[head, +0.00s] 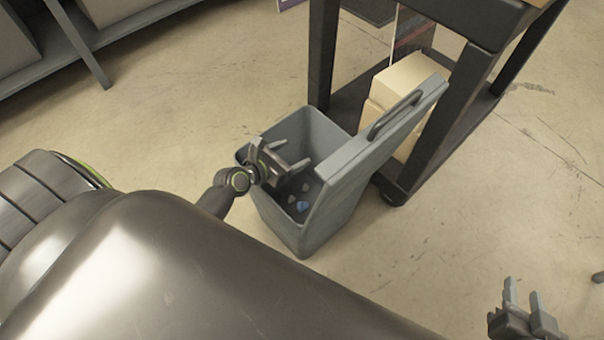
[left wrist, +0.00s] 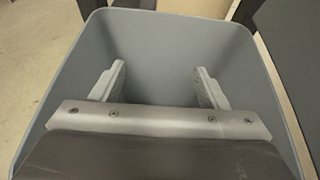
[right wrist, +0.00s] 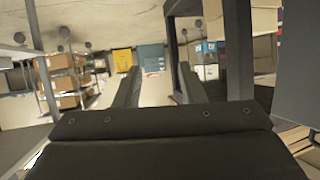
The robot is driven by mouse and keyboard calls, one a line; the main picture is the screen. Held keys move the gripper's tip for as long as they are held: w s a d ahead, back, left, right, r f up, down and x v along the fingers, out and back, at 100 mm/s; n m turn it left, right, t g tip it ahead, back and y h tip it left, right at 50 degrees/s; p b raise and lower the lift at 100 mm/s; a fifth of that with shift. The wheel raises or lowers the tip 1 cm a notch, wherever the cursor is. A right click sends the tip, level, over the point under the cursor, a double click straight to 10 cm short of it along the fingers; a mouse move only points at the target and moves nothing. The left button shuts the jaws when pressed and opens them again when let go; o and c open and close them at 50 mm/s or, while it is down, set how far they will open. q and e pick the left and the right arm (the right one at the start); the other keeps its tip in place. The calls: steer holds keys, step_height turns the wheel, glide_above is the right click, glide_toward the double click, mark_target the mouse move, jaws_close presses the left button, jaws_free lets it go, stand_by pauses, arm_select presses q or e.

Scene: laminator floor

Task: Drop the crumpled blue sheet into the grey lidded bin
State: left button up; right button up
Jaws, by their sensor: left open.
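The grey bin (head: 278,222) stands on the floor with its lid (head: 375,145) raised and tilted to the right. My left gripper (head: 297,156) is open and empty over the bin's mouth. In the left wrist view the gripper (left wrist: 158,85) has its fingers apart, with the bin's inner walls (left wrist: 155,50) around them. A small blue crumpled piece (head: 302,206) lies inside the bin, with a few pale scraps near it. My right gripper (head: 522,293) is at the lower right of the head view, fingers apart, with nothing visible between them; it also shows in the right wrist view (right wrist: 180,85).
A dark-framed table (head: 460,20) stands just behind and right of the bin, with pale boxes (head: 405,80) on its lower shelf. A grey shelf (head: 75,45) is at the upper left. Open floor (head: 200,110) lies left of the bin.

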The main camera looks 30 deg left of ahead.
arm_select(q)
steer(key=p+v, duration=0.3)
steer(key=v, duration=1)
steer(key=shift+s, duration=0.25)
arm_select(e)
steer(key=s+a+f+g+y, duration=0.1)
steer(key=s+a+f+g, duration=0.1)
steer(key=s+f+g, duration=0.6)
steer(key=shift+s+a+f+g+y, duration=0.4)
steer(key=shift+s+f, duration=0.4)
steer(key=shift+s, duration=0.95)
